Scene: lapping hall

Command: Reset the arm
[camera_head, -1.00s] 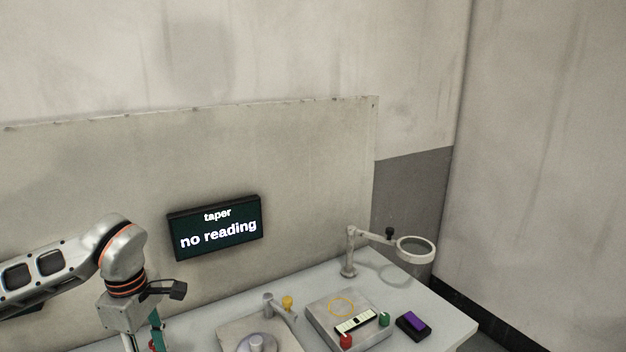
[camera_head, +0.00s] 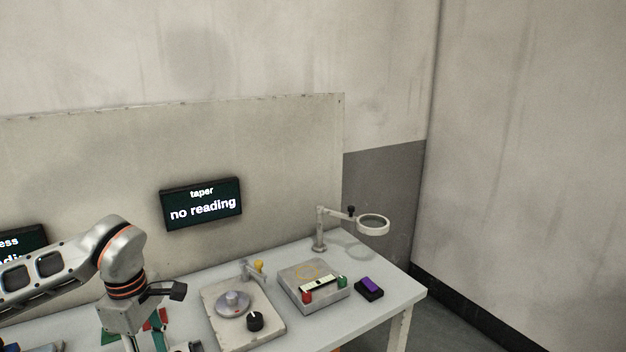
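My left gripper (camera_head: 146,346) hangs down at the bottom left, left of this unit. Its upper fingers show, but the tips are cut off by the frame edge, so its opening and any held thing are hidden. My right gripper is not in view.
A grey gauge box (camera_head: 313,297) with red and green knobs, a purple-topped block (camera_head: 369,288) and a ring magnifier (camera_head: 373,225) stand on the right of the table (camera_head: 400,284). A display (camera_head: 201,203) on the back panel reads "taper no reading". Another display (camera_head: 25,240) is partly hidden.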

